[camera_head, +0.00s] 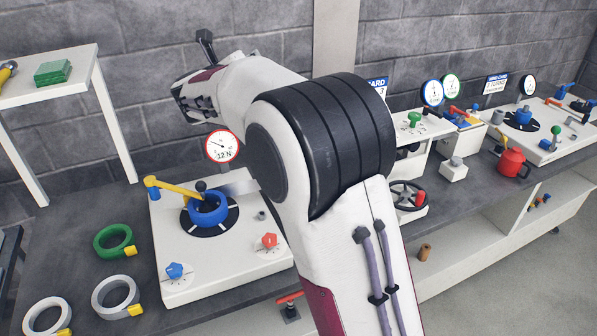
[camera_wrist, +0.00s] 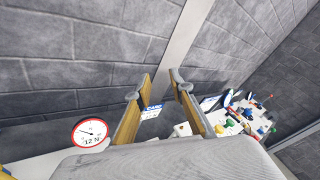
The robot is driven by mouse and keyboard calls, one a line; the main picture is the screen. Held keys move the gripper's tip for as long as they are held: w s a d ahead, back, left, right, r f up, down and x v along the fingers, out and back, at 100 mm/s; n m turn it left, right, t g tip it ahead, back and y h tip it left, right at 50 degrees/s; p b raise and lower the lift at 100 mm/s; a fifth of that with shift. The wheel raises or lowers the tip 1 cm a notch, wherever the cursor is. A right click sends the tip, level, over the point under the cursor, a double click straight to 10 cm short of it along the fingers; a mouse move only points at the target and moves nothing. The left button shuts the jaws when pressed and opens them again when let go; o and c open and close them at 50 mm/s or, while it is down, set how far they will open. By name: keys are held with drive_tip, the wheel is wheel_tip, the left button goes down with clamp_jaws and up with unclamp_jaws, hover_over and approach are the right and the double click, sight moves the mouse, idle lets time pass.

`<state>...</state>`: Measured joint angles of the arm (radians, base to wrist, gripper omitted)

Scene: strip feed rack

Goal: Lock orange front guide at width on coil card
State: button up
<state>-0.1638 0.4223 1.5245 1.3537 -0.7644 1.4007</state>
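A blue-and-white card (camera_head: 377,84) stands at the back wall, partly hidden behind my arm, and only the end of its heading, "CARD", is readable. In the wrist view a card (camera_wrist: 151,112) shows between my fingers, too small to read. A small orange bar (camera_head: 457,111) sits by blue blocks on the rack right of my arm; I cannot tell whether it is the front guide. My gripper (camera_wrist: 161,84) is open and empty, raised before the wall. Its fingers are not clear in the head view.
A left station has a blue coil (camera_head: 208,208), yellow arm (camera_head: 170,188) and 12 N dial (camera_head: 222,146). Green (camera_head: 114,241) and grey (camera_head: 115,296) rings lie left of it. A red pot (camera_head: 511,162) and another card (camera_head: 495,84) are at right. My arm blocks the middle.

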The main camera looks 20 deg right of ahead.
drive_tip(key=s+f+m+g+h, duration=0.1)
drive_tip(key=s+f+m+g, duration=0.2)
drive_tip(key=f+m, duration=0.3)
drive_tip(key=s+d+f+m+g+h, duration=0.1)
drive_tip(key=s+f+m+g, duration=0.1)
drive_tip(key=f+m+g, duration=0.4)
drive_tip(key=s+d+f+m+g+h, duration=0.1)
drive_tip(key=f+m, duration=0.5)
drive_tip(key=f, duration=0.8)
drive_tip(key=s+g+h, duration=0.1)
drive_tip(key=s+g, duration=0.1)
drive_tip(key=g, duration=0.1)
drive_tip(key=shift+s+f+g, duration=0.3)
drive_tip(key=shift+g, duration=0.1)
drive_tip(key=shift+d, duration=0.15)
drive_tip(key=shift+x, duration=3.85)
drive_tip(key=shift+c, duration=0.3)
drive_tip(key=shift+r, duration=0.1)
clamp_jaws()
